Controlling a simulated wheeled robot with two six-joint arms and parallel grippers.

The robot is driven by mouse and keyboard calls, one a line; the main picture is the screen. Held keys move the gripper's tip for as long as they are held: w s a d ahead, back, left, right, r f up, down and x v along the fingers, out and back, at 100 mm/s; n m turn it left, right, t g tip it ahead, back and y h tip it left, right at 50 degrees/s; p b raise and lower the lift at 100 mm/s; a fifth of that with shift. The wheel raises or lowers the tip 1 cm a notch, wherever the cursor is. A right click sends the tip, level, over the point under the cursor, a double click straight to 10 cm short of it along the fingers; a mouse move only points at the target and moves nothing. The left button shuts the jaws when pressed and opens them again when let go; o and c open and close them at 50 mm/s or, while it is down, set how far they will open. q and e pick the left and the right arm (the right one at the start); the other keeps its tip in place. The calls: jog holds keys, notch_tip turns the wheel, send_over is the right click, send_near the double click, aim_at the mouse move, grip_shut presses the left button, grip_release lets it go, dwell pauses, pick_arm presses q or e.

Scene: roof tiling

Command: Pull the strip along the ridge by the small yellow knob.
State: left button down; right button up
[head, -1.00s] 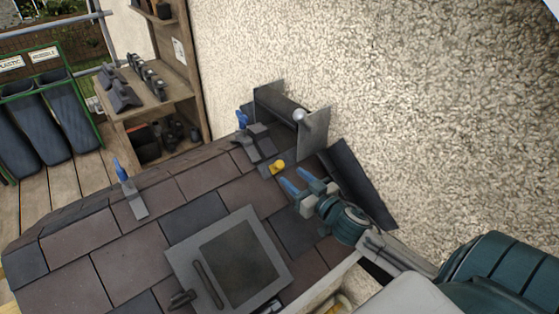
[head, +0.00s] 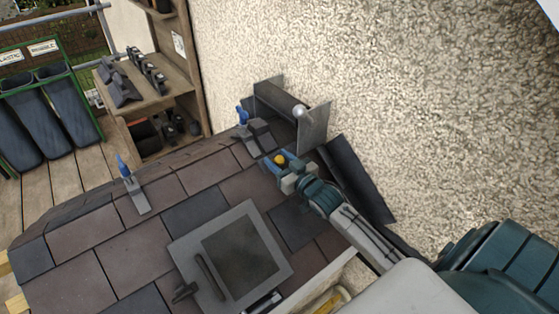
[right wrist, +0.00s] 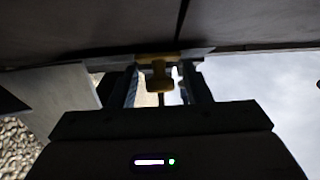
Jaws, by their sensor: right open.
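The small yellow knob (head: 280,159) is near the top of the slate roof, just in front of a dark grey piece (head: 257,134) by the ridge. My right gripper (head: 284,163) is there with its blue-tipped fingers on either side of the knob. In the right wrist view the yellow knob (right wrist: 158,78) hangs from a thin grey edge (right wrist: 192,53), between the two open fingers (right wrist: 159,88), with a gap showing on its right. The strip is mostly hidden; a dark roll (head: 283,103) sits between two grey plates against the wall. My left gripper is out of view.
A grey-framed roof window (head: 240,262) lies below my right gripper. Blue-handled tools stand at the ridge (head: 242,116) and farther left (head: 126,172). A dark sheet (head: 357,180) leans by the rough wall (head: 420,100). A wooden shelf (head: 165,90) stands behind.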

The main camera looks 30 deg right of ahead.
grip_shut()
jog(key=a, duration=0.2)
jog(key=a+b, duration=0.1)
jog(key=a, duration=0.2)
jog(key=shift+s+f, duration=0.1)
jog(key=shift+s, duration=0.1)
jog(key=shift+d, duration=0.1)
grip_release()
jog(key=shift+s, duration=0.1)
